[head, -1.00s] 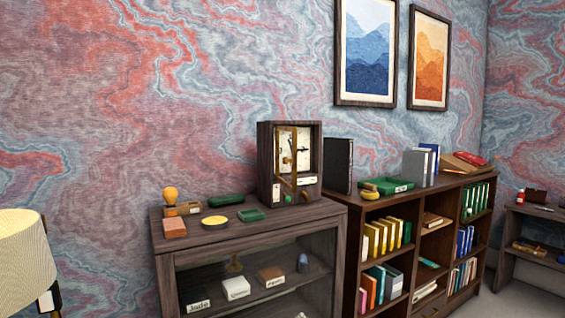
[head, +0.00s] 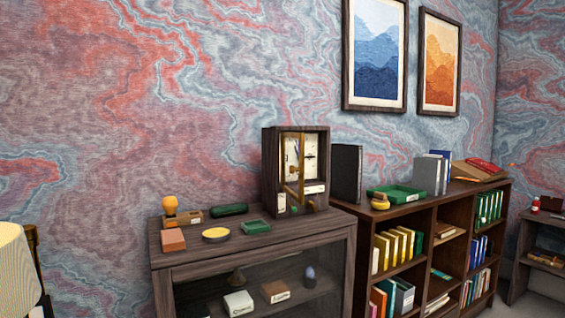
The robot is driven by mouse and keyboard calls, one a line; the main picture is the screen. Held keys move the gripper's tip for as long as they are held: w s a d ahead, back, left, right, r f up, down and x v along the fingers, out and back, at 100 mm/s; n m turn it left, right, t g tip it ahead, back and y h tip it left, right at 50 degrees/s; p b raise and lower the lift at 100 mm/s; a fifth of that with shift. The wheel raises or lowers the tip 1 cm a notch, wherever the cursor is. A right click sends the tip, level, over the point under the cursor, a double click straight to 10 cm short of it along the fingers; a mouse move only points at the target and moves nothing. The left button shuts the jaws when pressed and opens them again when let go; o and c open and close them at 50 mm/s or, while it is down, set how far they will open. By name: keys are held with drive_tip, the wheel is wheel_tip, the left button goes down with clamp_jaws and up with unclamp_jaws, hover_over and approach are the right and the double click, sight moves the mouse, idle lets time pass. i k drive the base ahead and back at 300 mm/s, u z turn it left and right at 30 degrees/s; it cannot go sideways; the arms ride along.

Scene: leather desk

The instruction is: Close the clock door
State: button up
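The clock (head: 268,172) is a dark wooden box standing on the right end of a dark wood cabinet. Its pale dial (head: 310,155) shows inside the front. The clock door (head: 301,168) is a narrow brass-coloured frame that stands out from the front, swung partly open and seen nearly edge-on, crossing in front of the dial. Its exact angle is hard to tell at this size. My gripper is not in view.
The cabinet top (head: 285,238) also bears a green tray (head: 256,227), a yellow dish (head: 215,235), a reddish block (head: 172,240) and a dark green case (head: 229,210). A bookshelf (head: 408,219) adjoins on the right. A lampshade (head: 15,275) stands at lower left.

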sight(299, 199)
drive_tip(key=u, duration=0.4)
drive_tip(key=i, duration=0.95)
drive_tip(key=u, duration=0.95)
drive_tip(key=i, duration=0.3)
drive_tip(key=u, duration=0.1)
